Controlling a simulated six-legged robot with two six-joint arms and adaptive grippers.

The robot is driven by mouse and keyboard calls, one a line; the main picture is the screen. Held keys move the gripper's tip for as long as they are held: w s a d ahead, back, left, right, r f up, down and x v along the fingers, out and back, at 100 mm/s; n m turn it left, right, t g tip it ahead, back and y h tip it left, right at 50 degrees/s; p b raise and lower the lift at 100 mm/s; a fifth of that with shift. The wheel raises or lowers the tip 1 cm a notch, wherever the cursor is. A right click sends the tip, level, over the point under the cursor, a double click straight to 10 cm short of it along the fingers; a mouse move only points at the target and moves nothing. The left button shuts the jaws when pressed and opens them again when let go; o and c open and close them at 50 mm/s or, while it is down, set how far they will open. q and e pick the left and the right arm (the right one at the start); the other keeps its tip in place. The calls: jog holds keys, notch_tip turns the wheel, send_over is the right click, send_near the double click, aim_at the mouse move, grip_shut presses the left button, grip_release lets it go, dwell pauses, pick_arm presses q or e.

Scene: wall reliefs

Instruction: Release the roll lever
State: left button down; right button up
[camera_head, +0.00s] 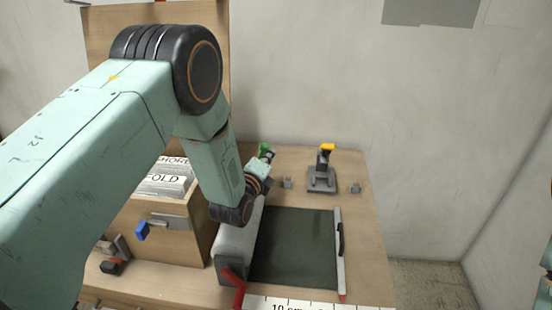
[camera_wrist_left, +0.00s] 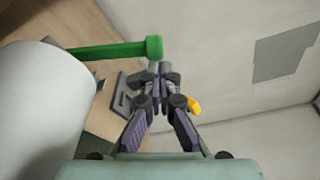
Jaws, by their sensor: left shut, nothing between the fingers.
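A pale roll (camera_head: 237,243) lies along the left side of a dark green mat (camera_head: 295,245). It fills the left of the left wrist view (camera_wrist_left: 40,110). A green lever (camera_head: 264,148) shows at its far end. In the left wrist view the green lever (camera_wrist_left: 115,51) reaches right from behind the roll, ending in a thick green knob. My left gripper (camera_wrist_left: 159,68) is shut and empty, its fingertips close beside the knob; I cannot tell if they touch. In the head view it is partly hidden by my wrist. My right gripper is out of view.
A red crank (camera_head: 234,286) sits at the roll's near end. A yellow-topped lever (camera_head: 326,165) stands on a grey base behind the mat. A slim bar (camera_head: 340,250) edges the mat at right. A wooden drawer box (camera_head: 170,235) with a blue-ended handle stands left.

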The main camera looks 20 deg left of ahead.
pick_arm(q)
jog(key=shift+s+a+r, duration=0.1)
jog(key=shift+a+r, duration=0.15)
jog(key=shift+a, duration=0.1)
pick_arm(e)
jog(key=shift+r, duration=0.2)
pick_arm(q)
jog(key=shift+a, duration=0.1)
dwell(0.3)
